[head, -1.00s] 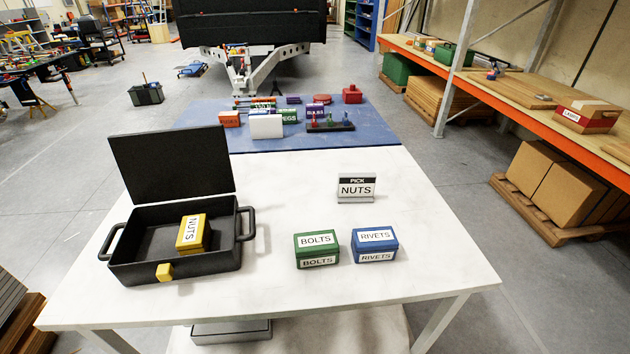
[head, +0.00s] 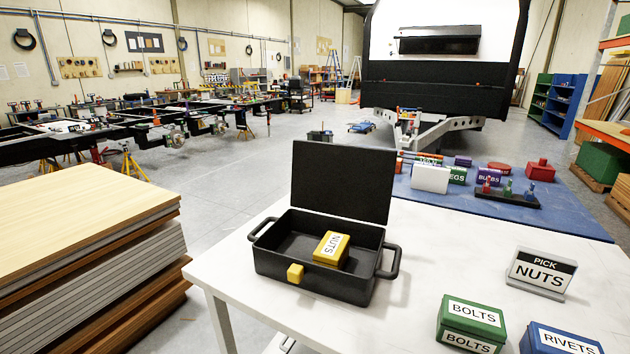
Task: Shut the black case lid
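The black case (head: 320,283) stands on the white table with its two side handles sticking out left and right. Its black lid (head: 342,181) is open and stands roughly upright at the back edge. A yellow box labelled NUTS (head: 331,248) lies inside the case, right of the middle. A yellow latch (head: 295,273) is on the case's front wall. Neither of my grippers is in the head view.
On the white table (head: 410,315), a green BOLTS box (head: 471,323), a blue RIVETS box (head: 555,340) and a PICK NUTS sign (head: 541,273) stand right of the case. Stacked boards (head: 85,250) are at the left. A blue mat (head: 560,215) with small items lies behind.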

